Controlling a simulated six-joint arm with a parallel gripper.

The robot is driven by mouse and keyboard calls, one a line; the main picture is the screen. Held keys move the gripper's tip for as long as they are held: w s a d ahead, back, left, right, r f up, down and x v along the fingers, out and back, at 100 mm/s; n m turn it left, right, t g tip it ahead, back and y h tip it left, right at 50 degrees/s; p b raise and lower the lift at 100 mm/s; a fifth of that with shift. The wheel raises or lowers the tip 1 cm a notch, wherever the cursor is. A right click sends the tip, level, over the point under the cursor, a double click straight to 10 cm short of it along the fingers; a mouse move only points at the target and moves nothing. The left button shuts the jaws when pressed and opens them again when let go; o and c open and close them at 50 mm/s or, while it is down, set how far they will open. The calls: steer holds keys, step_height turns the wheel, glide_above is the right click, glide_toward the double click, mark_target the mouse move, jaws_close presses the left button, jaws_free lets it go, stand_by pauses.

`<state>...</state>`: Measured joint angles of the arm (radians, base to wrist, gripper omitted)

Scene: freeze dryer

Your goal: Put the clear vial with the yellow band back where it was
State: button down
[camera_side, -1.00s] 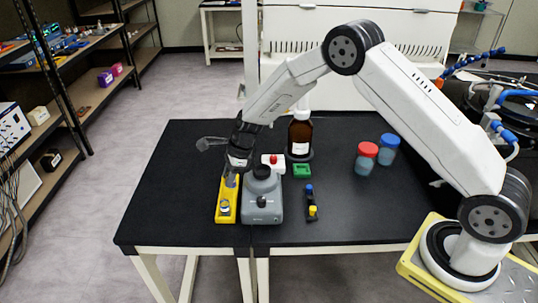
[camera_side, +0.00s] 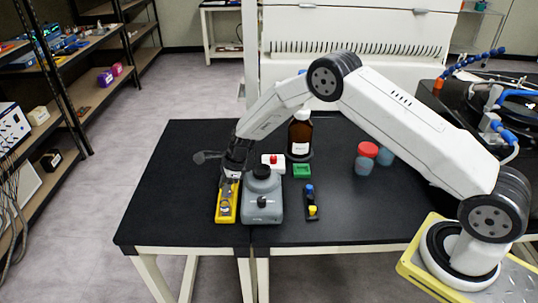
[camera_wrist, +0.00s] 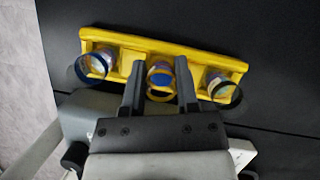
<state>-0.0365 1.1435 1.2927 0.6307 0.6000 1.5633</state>
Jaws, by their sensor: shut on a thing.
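The yellow rack (camera_side: 226,212) stands at the left of the black bench, and it spans the upper part of the wrist view (camera_wrist: 115,40). My gripper (camera_side: 231,178) is low over the rack's far part. In the wrist view my gripper (camera_wrist: 160,75) is shut on a clear vial (camera_wrist: 159,78), with one finger on each side. This vial shows yellow and blue around its round end and lines up with the rack's middle place. Its lower end is hidden, so I cannot tell how deep it sits. Other vials show at the rack's left (camera_wrist: 93,67) and right (camera_wrist: 220,85).
A grey mixer (camera_side: 262,205) stands close right of the rack. A red-capped jar (camera_side: 367,151) stands further right.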

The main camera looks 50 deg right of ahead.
steer(key=shift+f, duration=0.2)
steer(key=shift+f, duration=0.2)
steer(key=shift+c, duration=1.8)
jaws_free()
steer(key=shift+r, duration=0.2)
steer(key=v, duration=1.2)
steer(key=shift+s, duration=0.1)
